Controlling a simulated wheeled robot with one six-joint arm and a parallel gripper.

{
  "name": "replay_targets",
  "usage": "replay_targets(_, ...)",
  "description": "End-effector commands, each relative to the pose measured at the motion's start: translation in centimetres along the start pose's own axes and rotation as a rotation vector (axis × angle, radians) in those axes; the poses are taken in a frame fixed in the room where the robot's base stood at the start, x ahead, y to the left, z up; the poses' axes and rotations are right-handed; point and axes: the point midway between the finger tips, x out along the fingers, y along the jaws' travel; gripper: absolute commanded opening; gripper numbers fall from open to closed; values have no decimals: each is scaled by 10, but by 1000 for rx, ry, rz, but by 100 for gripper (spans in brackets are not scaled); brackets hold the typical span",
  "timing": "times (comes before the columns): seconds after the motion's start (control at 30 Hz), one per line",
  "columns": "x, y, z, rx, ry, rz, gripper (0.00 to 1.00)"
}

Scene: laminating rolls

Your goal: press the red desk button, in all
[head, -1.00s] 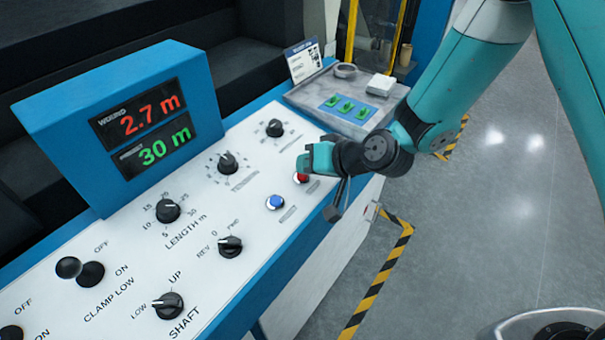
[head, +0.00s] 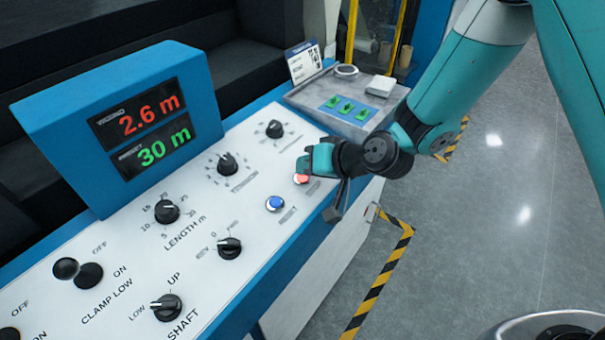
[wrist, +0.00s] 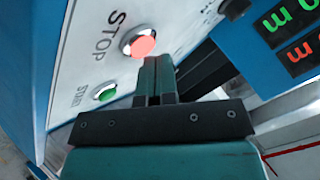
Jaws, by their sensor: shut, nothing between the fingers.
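The red desk button (head: 301,179) sits in a pale ring on the white sloping panel, right of the blue button. In the wrist view the red button (wrist: 143,46) glows pinkish red beside the word STOP. My gripper (head: 304,164) is just above and behind it in the head view, partly over it. In the wrist view my gripper (wrist: 153,62) is shut and empty, its fingertips at the button's lower edge. I cannot tell whether they touch it. The display (head: 137,119) reads 2.6 m in red and 30 m in green.
A blue button (head: 275,203) is close by. A green START button (wrist: 105,92) shows in the wrist view. Black knobs, such as the tension knob (head: 228,163), stand up from the panel.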

Motion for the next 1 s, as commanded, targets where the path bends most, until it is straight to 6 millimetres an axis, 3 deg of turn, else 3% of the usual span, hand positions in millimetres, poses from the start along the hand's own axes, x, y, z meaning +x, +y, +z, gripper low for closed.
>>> replay_targets(0.63,-12,-8,-8,0,0,0,0)
replay_targets(1.0,-37,-27,-28,0,2,0,0)
